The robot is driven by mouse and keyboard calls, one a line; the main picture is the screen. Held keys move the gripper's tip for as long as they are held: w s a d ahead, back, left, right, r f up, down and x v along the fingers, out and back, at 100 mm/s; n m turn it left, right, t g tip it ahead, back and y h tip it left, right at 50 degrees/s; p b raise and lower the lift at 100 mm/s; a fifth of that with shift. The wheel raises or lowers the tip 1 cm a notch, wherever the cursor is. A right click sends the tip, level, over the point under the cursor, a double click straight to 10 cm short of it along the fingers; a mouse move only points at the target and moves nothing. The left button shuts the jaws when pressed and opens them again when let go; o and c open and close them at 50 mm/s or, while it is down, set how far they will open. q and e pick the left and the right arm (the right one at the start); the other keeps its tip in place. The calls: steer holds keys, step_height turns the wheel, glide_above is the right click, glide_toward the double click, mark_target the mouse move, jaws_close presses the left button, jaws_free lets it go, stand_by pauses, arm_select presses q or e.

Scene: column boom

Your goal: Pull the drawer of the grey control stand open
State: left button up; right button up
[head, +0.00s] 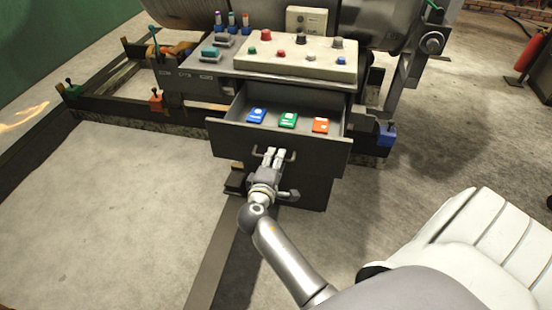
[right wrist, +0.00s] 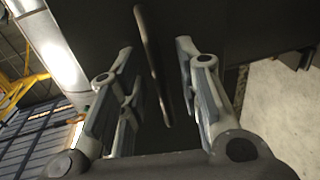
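The grey control stand (head: 284,86) is in the middle of the head view, with knobs and buttons on its top panel. Its drawer (head: 225,135) is pulled out, and its inside shows. A blue item (head: 257,115), a green item (head: 288,120) and an orange item (head: 320,125) lie in it. My right gripper (head: 273,153) is at the handle (head: 256,155) on the drawer front. In the right wrist view the handle (right wrist: 152,60) runs between the two fingers (right wrist: 155,50), with a gap on each side. My left gripper is out of view.
A white padded, ribbed surface (head: 485,240) fills the lower right. Dark floor beams (head: 30,165) run on the left, with a blue block (head: 386,134) right of the stand. A red extinguisher (head: 530,52) stands at far right. Concrete floor in front is mostly clear.

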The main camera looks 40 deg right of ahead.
steer(key=v, duration=0.6)
steer(key=shift+s+a, duration=0.1)
steer(key=shift+a, duration=0.05)
